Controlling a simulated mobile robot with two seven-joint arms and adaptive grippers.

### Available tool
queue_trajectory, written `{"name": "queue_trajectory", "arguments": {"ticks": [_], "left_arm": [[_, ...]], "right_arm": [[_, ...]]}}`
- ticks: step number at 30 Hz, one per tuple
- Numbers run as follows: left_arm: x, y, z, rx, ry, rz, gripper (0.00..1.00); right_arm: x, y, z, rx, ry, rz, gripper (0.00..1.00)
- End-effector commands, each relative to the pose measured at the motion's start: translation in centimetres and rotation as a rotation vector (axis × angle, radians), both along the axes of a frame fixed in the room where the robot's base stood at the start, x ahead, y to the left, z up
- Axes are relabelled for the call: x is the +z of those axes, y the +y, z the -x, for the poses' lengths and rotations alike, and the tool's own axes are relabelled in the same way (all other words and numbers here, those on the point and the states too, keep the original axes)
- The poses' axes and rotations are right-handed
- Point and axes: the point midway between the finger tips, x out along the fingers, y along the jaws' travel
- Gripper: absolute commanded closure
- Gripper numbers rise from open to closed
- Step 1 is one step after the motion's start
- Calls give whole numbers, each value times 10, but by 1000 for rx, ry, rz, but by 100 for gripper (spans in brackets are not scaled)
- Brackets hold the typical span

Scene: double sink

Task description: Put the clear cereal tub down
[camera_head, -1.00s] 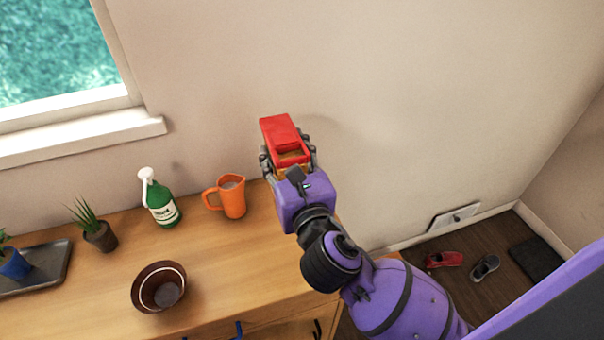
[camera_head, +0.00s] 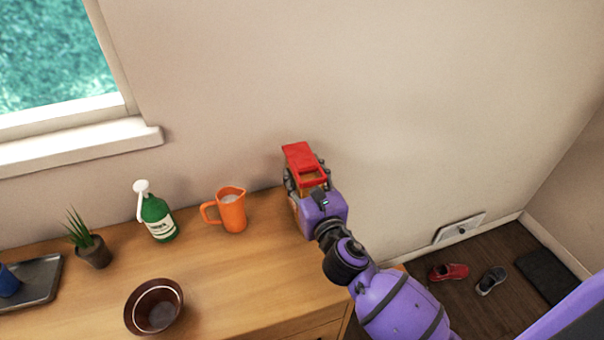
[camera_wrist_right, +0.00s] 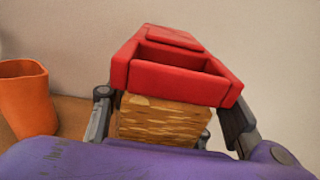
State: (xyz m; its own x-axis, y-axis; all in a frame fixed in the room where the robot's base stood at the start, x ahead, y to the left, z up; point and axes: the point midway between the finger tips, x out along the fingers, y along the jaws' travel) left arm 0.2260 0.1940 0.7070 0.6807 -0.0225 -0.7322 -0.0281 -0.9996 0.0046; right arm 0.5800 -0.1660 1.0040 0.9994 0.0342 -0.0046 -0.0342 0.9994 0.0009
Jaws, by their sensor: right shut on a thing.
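The clear cereal tub has a red lid and tan cereal showing through its wall. In the head view the tub (camera_head: 303,163) is at the back right end of the wooden counter, close to the wall. My right gripper (camera_head: 306,180) is shut on it, with a finger on each side. In the right wrist view the tub (camera_wrist_right: 165,118) stands between the two fingers of the right gripper (camera_wrist_right: 170,125), lid up. Its base is hidden, so I cannot tell whether it touches the counter. My left gripper is not in view.
An orange jug (camera_head: 231,212) stands left of the tub on the wooden counter (camera_head: 240,275). Further left are a green spray bottle (camera_head: 158,218), a potted plant (camera_head: 93,250) and a grey tray (camera_head: 40,285). A brown bowl (camera_head: 155,308) is in front. The wall (camera_head: 380,120) is close behind.

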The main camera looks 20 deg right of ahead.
Motion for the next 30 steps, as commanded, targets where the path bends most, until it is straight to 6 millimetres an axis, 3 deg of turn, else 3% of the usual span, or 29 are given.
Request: {"name": "queue_trajectory", "arguments": {"ticks": [10, 11, 15, 26, 30], "left_arm": [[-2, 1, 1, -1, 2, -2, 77], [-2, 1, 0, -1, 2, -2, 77], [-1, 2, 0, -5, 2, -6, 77], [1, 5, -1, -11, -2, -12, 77], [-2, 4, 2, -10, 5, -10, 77]], "right_arm": [[-1, 0, 0, 0, -5, 1, 91], [-2, 0, 0, -1, -3, 1, 52], [0, 0, 0, -1, -4, 1, 35], [4, 0, 0, 0, -6, 0, 35], [1, 0, 16, 1, -1, 1, 35]]}}
